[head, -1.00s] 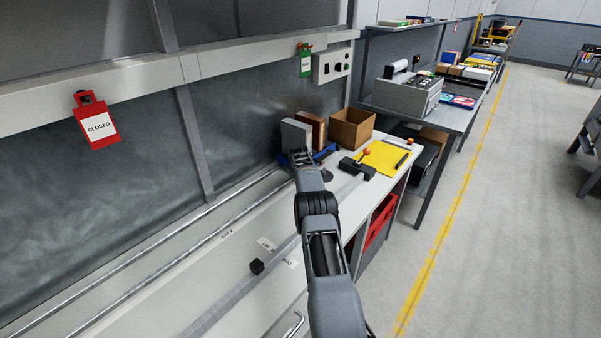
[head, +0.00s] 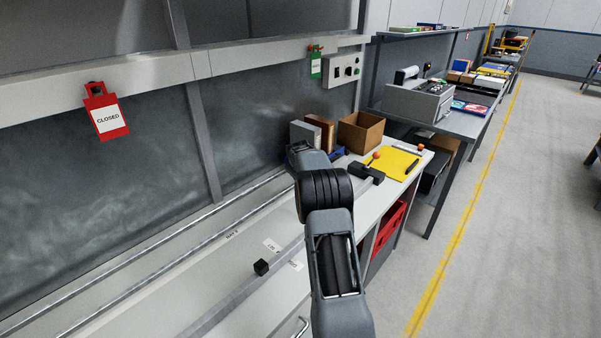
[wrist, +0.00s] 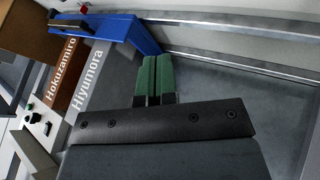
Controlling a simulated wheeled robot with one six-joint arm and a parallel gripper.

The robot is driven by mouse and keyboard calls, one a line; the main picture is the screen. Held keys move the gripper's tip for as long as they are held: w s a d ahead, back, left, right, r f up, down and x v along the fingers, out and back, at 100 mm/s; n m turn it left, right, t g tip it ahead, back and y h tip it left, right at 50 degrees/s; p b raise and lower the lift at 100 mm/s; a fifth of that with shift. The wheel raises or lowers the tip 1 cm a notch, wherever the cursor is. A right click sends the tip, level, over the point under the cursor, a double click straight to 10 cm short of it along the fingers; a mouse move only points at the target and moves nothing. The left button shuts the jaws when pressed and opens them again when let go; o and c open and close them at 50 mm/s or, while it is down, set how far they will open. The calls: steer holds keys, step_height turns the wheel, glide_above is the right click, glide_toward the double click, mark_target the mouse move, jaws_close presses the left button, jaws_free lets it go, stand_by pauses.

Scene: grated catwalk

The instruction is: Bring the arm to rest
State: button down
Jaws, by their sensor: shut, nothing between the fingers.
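My gripper shows in the wrist view (wrist: 153,78), its two green-padded fingers pressed together with nothing between them. In the head view my arm reaches up from the bottom over the workbench (head: 215,285), and its own links hide the fingers. In the wrist view a blue holder (wrist: 138,32) lies just beyond the fingertips. A grey binder lettered "Hiyumora" (wrist: 88,80) and a brown one lettered "Hokuzamiro" (wrist: 62,75) stand to their left. I cannot tell whether the fingers touch anything.
A red "CLOSED" tag (head: 106,117) hangs from the rail.

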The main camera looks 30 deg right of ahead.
steer(key=shift+v, duration=1.05)
steer(key=s+f, duration=0.1)
steer(key=s+a+f+m+g, duration=0.1)
steer(key=s+f, duration=0.1)
steer(key=s+a+f+g+y, duration=0.1)
steer(key=f, duration=0.1)
steer(key=shift+s+a+m, duration=0.2)
steer(key=shift+m, duration=0.2)
steer(key=shift+m+g+y, duration=0.4)
steer(key=shift+g, duration=0.1)
steer(key=s+a, duration=0.3)
steer(key=shift+r, duration=0.2)
steer(key=s+a+r+y+p, duration=0.1)
steer(key=s+a+r, duration=0.3)
steer(key=s+a, duration=0.4)
steer(key=s+a+r+y+p, duration=0.1)
steer(key=s+a+r, duration=0.4)
steer(key=s+a, duration=0.3)
steer(key=s+a+r+n+p, duration=0.1)
steer(key=s+a+r, duration=0.3)
steer(key=s+a, duration=0.5)
steer(key=s, duration=0.2)
steer(key=shift+s+r+t+y+p, duration=0.3)
steer(key=shift+r+y+p, duration=0.05)
steer(key=shift+r+y, duration=0.05)
steer(key=shift+d, duration=0.1)
